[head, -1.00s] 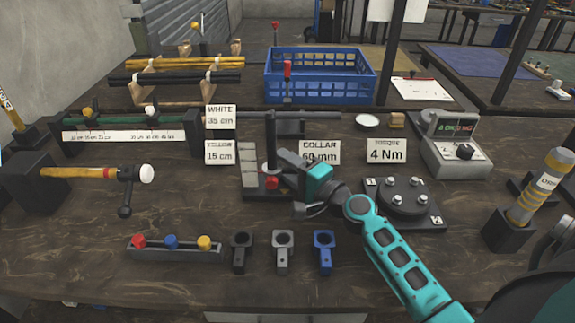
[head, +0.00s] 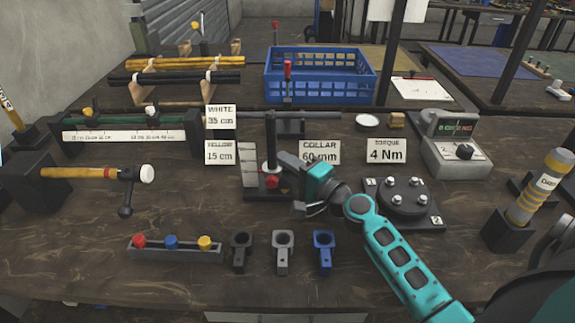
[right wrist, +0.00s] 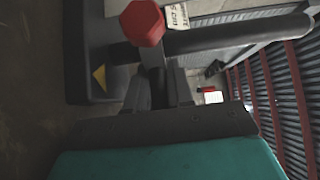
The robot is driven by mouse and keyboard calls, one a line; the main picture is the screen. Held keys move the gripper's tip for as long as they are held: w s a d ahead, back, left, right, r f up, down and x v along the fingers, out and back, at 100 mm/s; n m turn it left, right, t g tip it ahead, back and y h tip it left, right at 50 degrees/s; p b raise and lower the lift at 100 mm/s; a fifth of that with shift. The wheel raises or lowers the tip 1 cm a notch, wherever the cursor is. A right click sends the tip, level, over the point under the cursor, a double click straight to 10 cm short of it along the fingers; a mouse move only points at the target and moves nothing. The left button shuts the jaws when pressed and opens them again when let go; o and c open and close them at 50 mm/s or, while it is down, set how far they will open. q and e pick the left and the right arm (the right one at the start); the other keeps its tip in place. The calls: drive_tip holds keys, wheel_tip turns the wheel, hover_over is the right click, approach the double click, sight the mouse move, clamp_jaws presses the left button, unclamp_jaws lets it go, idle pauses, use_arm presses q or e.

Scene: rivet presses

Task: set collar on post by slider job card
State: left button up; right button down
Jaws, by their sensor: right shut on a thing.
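The dark upright post (head: 270,140) stands on a black base beside a white ruled scale (head: 249,163), left of the middle of the bench. A collar with a red knob (head: 272,181) is around the post, low down; the knob also shows in the right wrist view (right wrist: 142,22), against the post (right wrist: 240,36). My right gripper (head: 285,180) is at the collar's right side, shut on it, and covers part of it. The card reading COLLAR 60 mm (head: 320,152) stands behind the gripper. My left gripper is not in view.
A round plate with bolts (head: 403,197) lies right of my right gripper. Black, grey and blue holders (head: 283,250) stand in front. The hammer (head: 95,173) is at the left, a blue crate (head: 320,75) behind.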

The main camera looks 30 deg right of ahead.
wheel_tip(320, 180, up, 3)
drive_tip(key=shift+f+p, duration=0.2)
drive_tip(key=shift+p, duration=0.6)
drive_tip(key=shift+r, duration=0.25)
drive_tip(key=shift+f, duration=0.1)
drive_tip(key=c, duration=1.1)
unclamp_jaws()
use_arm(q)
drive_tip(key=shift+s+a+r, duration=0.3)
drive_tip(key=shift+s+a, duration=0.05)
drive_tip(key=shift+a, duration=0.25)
use_arm(e)
drive_tip(key=b+v, duration=0.3)
drive_tip(key=v, duration=0.8)
drive_tip(key=shift+s+d+f, duration=0.15)
drive_tip(key=shift+s, duration=0.15)
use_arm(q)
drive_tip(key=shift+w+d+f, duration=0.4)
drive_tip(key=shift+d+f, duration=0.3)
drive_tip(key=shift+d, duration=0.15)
use_arm(e)
drive_tip(key=shift+s+d, duration=0.2)
drive_tip(key=shift+s, duration=0.45)
